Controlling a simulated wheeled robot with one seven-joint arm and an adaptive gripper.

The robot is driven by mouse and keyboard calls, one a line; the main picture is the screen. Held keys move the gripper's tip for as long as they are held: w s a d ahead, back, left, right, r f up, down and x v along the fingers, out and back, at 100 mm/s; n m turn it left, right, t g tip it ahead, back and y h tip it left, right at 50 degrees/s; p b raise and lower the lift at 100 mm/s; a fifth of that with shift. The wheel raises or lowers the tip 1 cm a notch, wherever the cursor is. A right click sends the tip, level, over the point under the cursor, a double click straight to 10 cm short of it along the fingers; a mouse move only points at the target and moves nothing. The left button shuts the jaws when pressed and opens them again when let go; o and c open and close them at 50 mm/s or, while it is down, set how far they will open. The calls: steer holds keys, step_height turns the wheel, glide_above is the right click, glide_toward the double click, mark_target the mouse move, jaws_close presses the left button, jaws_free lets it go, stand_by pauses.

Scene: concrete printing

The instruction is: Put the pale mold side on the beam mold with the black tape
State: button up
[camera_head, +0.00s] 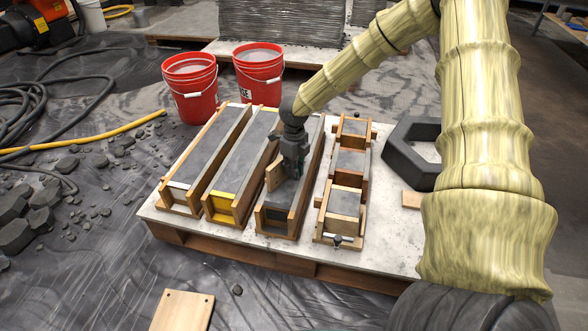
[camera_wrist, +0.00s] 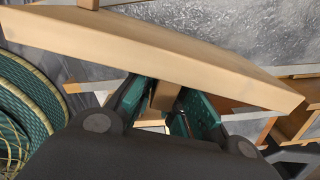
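My gripper (camera_head: 291,172) is above the third long beam mold from the left. It is shut on a small wooden block fixed to a pale mold side (camera_wrist: 150,45), which spans the wrist view; part of this pale board (camera_head: 275,172) shows left of the gripper in the head view. The beam mold below (camera_head: 292,222) has wooden walls and a dark inner near end that looks like black tape. The board appears raised and tilted over it; whether they touch is unclear. My gripper hides part of this mold.
A beam mold with yellow (camera_head: 220,212) and one with a whitish end (camera_head: 178,200) stand to the left. A short compartmented mold (camera_head: 338,228) stands right. All rest on a pale slab (camera_head: 160,222). Red buckets (camera_head: 190,92) (camera_head: 258,75) stand behind; a dark hexagonal block (camera_head: 400,160) is right.

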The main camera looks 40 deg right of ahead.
steer(key=o, duration=0.4)
steer(key=shift+r, duration=0.15)
step_height(320, 180, up, 12)
steer(key=p, duration=0.5)
